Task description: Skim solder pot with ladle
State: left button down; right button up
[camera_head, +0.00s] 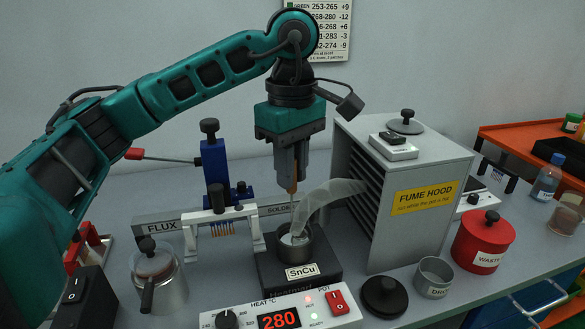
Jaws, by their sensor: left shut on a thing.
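The solder pot (308,252), labelled SnCu, stands on a dark base in the middle of the bench. My left gripper (292,180) points down above it and is shut on the tan upright handle of the ladle (292,184). The ladle's thin shaft runs down to the pot mouth; its bowl is hard to make out there. A pale smoke plume (335,192) rises from the pot toward the fume hood (425,190). A grey dross cup (434,276) stands open at the right. My right gripper is not in view.
The heat controller (278,312) reads 280 in front of the pot. A black lid (385,297) lies beside the dross cup. The red waste can (483,240) stands further right. The flux stand (213,215) and a lidded glass jar (156,275) are at the left.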

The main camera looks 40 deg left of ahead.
pick_arm(q)
jog(key=shift+a, duration=0.1)
jog(key=shift+s+a, duration=0.2)
jog(key=shift+a, duration=0.15)
jog(key=shift+s+d, duration=0.35)
jog(key=shift+d, duration=0.1)
jog(key=shift+r, duration=0.1)
